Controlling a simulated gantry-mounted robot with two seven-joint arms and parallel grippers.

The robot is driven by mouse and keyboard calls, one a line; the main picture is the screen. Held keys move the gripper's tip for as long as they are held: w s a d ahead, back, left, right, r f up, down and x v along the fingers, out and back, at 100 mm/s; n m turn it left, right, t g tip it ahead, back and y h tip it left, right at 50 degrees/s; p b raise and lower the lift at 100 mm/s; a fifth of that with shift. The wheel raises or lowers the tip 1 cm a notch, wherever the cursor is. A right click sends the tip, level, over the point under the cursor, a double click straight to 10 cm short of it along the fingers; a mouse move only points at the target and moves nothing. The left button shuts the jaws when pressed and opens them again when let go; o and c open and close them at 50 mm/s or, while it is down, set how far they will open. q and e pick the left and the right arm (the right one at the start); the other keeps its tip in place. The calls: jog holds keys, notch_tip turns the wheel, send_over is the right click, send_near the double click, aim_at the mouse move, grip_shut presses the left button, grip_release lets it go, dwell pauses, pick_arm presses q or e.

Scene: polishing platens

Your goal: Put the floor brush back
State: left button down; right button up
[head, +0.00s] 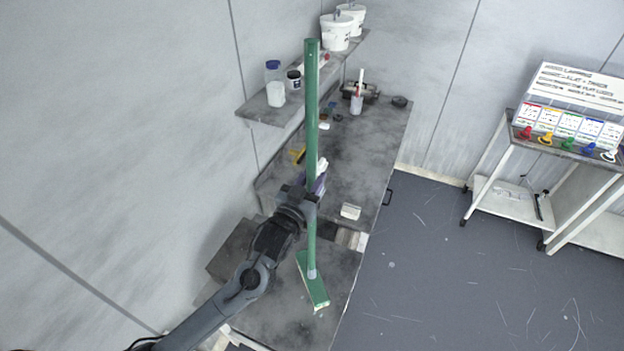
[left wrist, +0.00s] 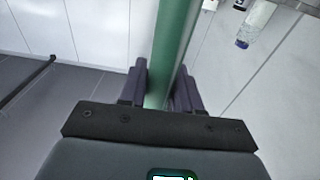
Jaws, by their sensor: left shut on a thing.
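The floor brush (head: 312,110) has a long green handle and a green head (head: 313,281). In the head view it stands nearly upright in front of the grey workbench, with its head at the lower end. My left gripper (head: 308,192) is shut on the handle about midway along. In the left wrist view the green handle (left wrist: 172,50) runs up between the two dark fingers of my left gripper (left wrist: 160,88). I cannot tell whether the brush head touches the surface behind it. My right gripper is not in view.
A wall shelf (head: 262,111) with jars and white buckets (head: 336,32) is behind the handle. The bench (head: 375,150) carries a white block (head: 350,211) and small items. A white trolley (head: 507,204) with coloured items stands at right. The floor (head: 440,270) between is clear.

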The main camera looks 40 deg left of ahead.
pick_arm(q)
jog(key=shift+f, duration=0.25)
jog(key=c, duration=1.2)
grip_release()
jog(key=shift+f, duration=0.2)
jog(key=o, duration=0.4)
